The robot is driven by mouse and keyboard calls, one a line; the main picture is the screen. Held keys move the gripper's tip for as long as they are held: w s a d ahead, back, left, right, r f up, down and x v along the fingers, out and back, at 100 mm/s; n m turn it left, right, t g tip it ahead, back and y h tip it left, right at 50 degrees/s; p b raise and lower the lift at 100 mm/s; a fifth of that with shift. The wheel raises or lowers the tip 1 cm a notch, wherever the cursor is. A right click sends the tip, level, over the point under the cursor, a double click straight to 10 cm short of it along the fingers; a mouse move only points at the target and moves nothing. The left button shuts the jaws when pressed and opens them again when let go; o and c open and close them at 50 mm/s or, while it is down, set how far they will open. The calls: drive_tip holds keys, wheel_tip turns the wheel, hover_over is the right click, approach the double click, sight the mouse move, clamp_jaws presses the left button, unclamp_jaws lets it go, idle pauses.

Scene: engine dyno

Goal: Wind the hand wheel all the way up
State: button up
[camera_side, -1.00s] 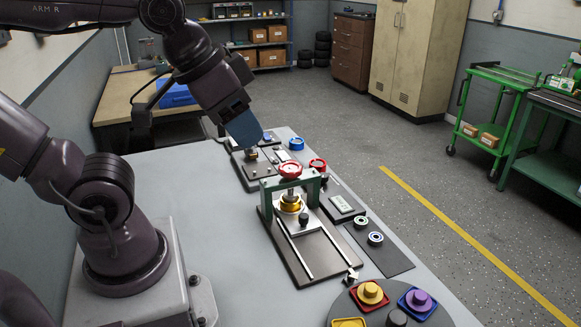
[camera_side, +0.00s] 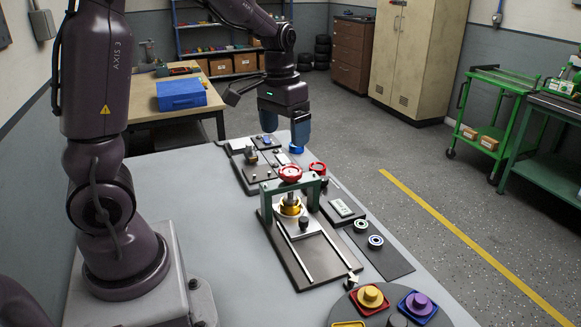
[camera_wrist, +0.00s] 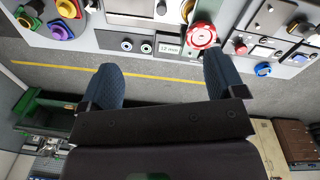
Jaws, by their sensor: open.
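The red hand wheel (camera_side: 290,173) sits on top of a green bridge frame (camera_side: 268,186) on a dark base plate. A brass part (camera_side: 290,205) shows below the frame's crossbar. My gripper (camera_side: 285,128) points down beyond and above the hand wheel, apart from it. Its two blue fingers are spread with nothing between them. In the wrist view the gripper (camera_wrist: 163,80) is open, and the hand wheel (camera_wrist: 202,35) appears just beyond the right fingertip. A small display (camera_wrist: 169,50) beside the frame seems to read 12 mm.
A smaller red knob (camera_side: 317,168) and a blue knob (camera_side: 296,148) stand near the hand wheel. A round tray of coloured pieces (camera_side: 370,297) is at the front. Two round sockets (camera_side: 368,233) lie on a dark strip. The grey table's left part is clear.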

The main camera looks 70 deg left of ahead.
drive_tip(key=g, duration=0.1)
hover_over(290, 170)
drive_tip(key=s+d, duration=0.2)
wheel_tip(290, 170, down, 3)
drive_tip(key=shift+w+a+r+m, duration=0.65)
drive_tip(key=shift+w+a+m, duration=0.35)
drive_tip(key=shift+w+m, duration=0.1)
drive_tip(key=shift+y, duration=0.3)
wheel_tip(290, 170, down, 12)
drive_tip(key=shift+f, duration=0.25)
drive_tip(key=c, duration=0.9)
